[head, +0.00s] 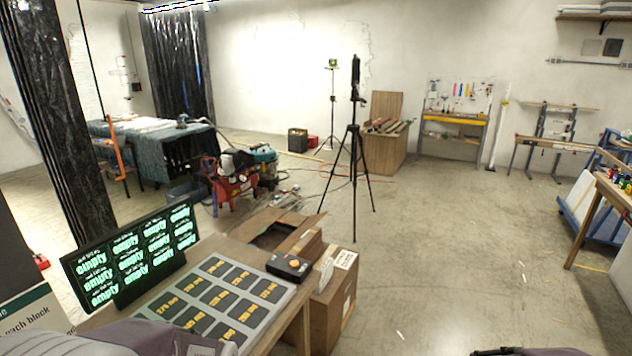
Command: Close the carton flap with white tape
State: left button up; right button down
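An open brown cardboard carton (333,309) stands on the floor beyond and beside the near table. Its upper part and raised flaps (305,240) show behind the table's far edge, with a dark opening. A printed white label (345,259) is on its right part. Grey and dark parts of my own arms show at the bottom left and bottom right edges. Neither gripper's fingers are in view.
The near table bears a grey tray (255,318) with labelled dark slots, a black box with an orange button (289,265), and a display reading "empty" (130,255). A black tripod (354,170) stands beyond.

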aim_at(286, 246)
jog(key=i+u, duration=0.25)
jog(key=i, duration=0.3)
jog(key=i+l, duration=0.45)
jog(key=i+l+u, duration=0.1)
jog(key=i+l, duration=0.35)
jog(key=i+l+u, duration=0.1)
jog(key=i+l, duration=0.75)
jog(key=l, duration=0.15)
jog(key=i+l+u, duration=0.1)
jog(key=i+l, duration=0.3)
jog(key=l, duration=0.15)
jog(key=i+l, duration=0.4)
jog(key=l, duration=0.15)
jog(key=i+j+u, duration=0.05)
